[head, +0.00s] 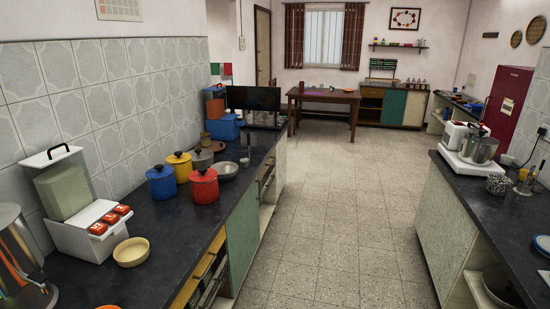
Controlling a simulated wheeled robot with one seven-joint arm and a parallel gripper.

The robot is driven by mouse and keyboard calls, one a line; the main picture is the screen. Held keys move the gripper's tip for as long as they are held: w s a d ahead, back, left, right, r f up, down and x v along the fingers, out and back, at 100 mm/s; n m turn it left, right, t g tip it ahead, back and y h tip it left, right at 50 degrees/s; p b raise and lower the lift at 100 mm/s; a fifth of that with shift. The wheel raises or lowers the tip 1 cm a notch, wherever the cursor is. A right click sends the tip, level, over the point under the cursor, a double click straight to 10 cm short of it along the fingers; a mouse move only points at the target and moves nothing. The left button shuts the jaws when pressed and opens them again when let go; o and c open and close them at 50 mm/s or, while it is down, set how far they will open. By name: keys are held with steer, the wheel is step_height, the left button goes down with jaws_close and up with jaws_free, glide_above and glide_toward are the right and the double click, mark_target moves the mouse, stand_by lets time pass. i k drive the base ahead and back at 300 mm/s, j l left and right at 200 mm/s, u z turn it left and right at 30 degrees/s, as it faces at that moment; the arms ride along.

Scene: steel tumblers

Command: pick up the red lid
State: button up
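The red lid (203,174) sits on top of a red pot (204,191) on the dark left counter. It has a small knob in the middle. The red pot stands in front of the yellow and grey pots, to the right of the blue pot. My gripper is not in view.
A blue pot (161,182), a yellow pot (179,168), a grey pot (201,158) and a metal bowl (225,171) stand close around the red pot. A white box (75,236) and a yellow bowl (131,252) are nearer. The tiled floor (335,215) is clear.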

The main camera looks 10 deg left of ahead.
mark_target(203, 174)
steer(key=i+u, duration=0.4)
steer(key=i+l+u, duration=0.25)
steer(key=i+u, duration=0.15)
steer(key=i, duration=0.2)
steer(key=i+l+u, duration=0.55)
steer(key=u, duration=0.3)
steer(key=i+l+u, duration=0.25)
steer(key=u, duration=0.2)
steer(key=i+l+u, duration=0.2)
steer(key=u, duration=0.2)
steer(key=i+l+u, duration=0.1)
steer(key=l+u, duration=2.2)
steer(key=u, duration=0.3)
